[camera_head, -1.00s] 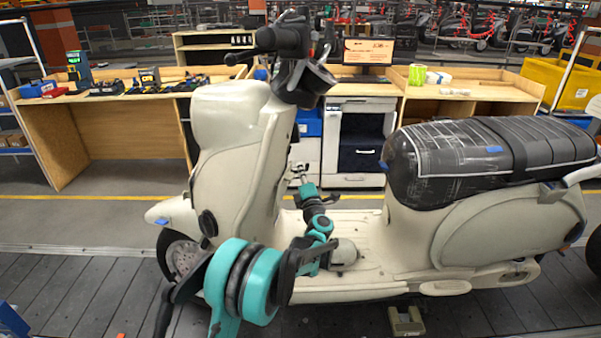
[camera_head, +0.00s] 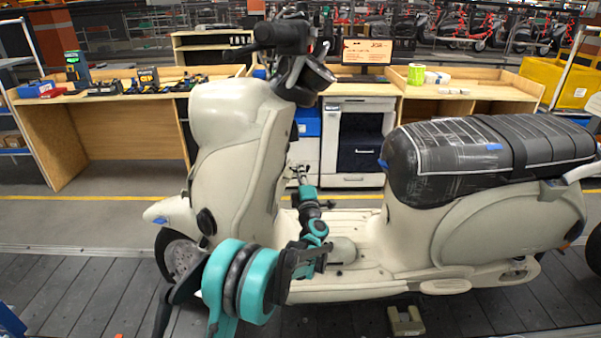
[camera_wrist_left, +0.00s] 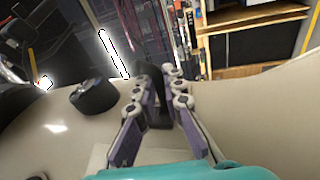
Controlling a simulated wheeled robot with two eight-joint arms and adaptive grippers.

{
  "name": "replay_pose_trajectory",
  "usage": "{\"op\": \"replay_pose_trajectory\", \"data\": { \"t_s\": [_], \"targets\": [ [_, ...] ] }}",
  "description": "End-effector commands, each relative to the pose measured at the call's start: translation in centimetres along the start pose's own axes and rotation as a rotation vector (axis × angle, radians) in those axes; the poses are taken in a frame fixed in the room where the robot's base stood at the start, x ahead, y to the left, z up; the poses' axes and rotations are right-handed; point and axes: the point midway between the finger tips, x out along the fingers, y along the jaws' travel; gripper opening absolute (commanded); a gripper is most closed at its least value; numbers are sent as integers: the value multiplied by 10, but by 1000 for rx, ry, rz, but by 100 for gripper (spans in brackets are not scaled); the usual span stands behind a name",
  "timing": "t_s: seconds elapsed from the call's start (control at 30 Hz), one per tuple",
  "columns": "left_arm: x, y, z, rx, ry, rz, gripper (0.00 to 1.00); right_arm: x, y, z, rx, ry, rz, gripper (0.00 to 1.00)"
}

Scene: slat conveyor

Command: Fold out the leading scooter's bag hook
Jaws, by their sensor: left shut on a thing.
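The leading scooter (camera_head: 235,150) is cream, with a dark wrapped seat, and stands side-on across the head view. My left gripper (camera_head: 300,172) reaches behind its front leg shield, above the footboard. In the left wrist view, the two purple and white fingers of my left gripper (camera_wrist_left: 156,112) stand on either side of a dark upright piece, which looks like the bag hook (camera_wrist_left: 153,82), and are shut on it. The hook's base and how far it is folded are unclear. In the head view I cannot make out the hook. My right gripper is not in view.
A black round knob (camera_wrist_left: 93,95) sits on the cream panel beside the fingers. The slat conveyor (camera_head: 90,285) runs beneath the scooter. Wooden workbenches (camera_head: 110,135) stand behind, across a floor strip with a yellow line. A dark wheel shows at the right edge.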

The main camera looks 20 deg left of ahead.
Motion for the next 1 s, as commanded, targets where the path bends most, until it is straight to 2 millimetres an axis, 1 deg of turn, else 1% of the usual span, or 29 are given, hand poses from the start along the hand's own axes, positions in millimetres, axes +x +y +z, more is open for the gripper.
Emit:
{"op": "replay_pose_trajectory", "data": {
  "t_s": [0.03,0.07,0.1,0.37,0.47,0.57,0.9,1.0],
  "targets": [
    [-1,-1,1,-2,-2,-1,0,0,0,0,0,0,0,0],
    [-1,-1,1,-2,-2,-1,11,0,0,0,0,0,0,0],
    [-1,-1,1,-2,-2,-1,19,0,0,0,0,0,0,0],
    [-1,-1,0,-1,-1,-1,19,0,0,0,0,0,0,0],
    [-4,0,1,-1,-1,0,19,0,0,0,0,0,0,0],
    [-16,0,1,-1,-1,0,19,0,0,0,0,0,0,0],
    [-88,0,1,-2,-3,0,19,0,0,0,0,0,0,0],
    [-104,-1,2,-2,-4,-1,19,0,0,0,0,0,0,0]
  ]
}}
